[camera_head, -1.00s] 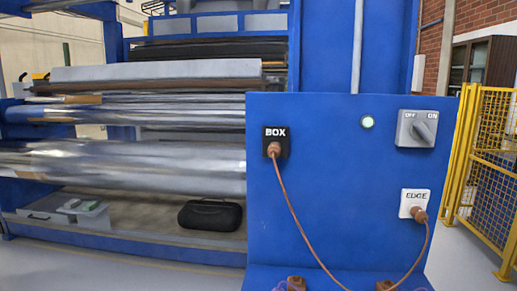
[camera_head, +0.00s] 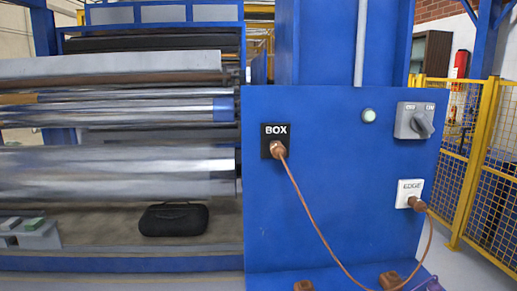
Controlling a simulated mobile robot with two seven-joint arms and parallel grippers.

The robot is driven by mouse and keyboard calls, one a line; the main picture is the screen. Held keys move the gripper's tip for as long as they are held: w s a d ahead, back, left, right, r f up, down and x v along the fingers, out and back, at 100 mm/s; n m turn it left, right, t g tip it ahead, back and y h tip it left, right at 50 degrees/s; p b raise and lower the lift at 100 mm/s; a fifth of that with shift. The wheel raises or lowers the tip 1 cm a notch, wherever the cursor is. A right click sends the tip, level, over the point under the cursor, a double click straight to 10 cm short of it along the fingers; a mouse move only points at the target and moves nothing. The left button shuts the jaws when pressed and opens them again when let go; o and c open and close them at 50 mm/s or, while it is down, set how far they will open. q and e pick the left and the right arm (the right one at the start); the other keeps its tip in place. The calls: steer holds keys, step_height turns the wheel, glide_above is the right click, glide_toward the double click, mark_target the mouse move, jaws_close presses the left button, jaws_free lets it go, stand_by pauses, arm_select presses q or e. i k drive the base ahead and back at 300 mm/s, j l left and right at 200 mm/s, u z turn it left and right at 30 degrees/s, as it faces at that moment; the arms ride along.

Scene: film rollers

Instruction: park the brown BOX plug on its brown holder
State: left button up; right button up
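The brown BOX plug (camera_head: 278,151) sits in the black BOX socket (camera_head: 267,132) on the blue panel, with a brown cable hanging from it. Another brown plug (camera_head: 417,204) is in the white EDGE socket (camera_head: 408,189), also with a cable. Two brown holders, a left one (camera_head: 303,285) and a right one (camera_head: 390,280), show on the blue ledge at the bottom edge; the left one is partly cut off. Both holders look empty, though their details are too small to be sure.
A grey OFF/ON rotary switch (camera_head: 414,121) and a pale green lamp (camera_head: 369,115) are high on the blue panel (camera_head: 325,190). Large metal rollers (camera_head: 110,172) fill the left side, with a black case (camera_head: 173,219) below. A yellow mesh fence (camera_head: 470,150) stands at the right.

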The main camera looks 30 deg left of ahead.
mark_target(276, 148)
steer(key=k+j, duration=0.1)
steer(key=j, duration=0.5)
steer(key=k+j, duration=0.1)
steer(key=j, duration=0.5)
steer(key=k+j, duration=0.1)
steer(key=j, duration=0.45)
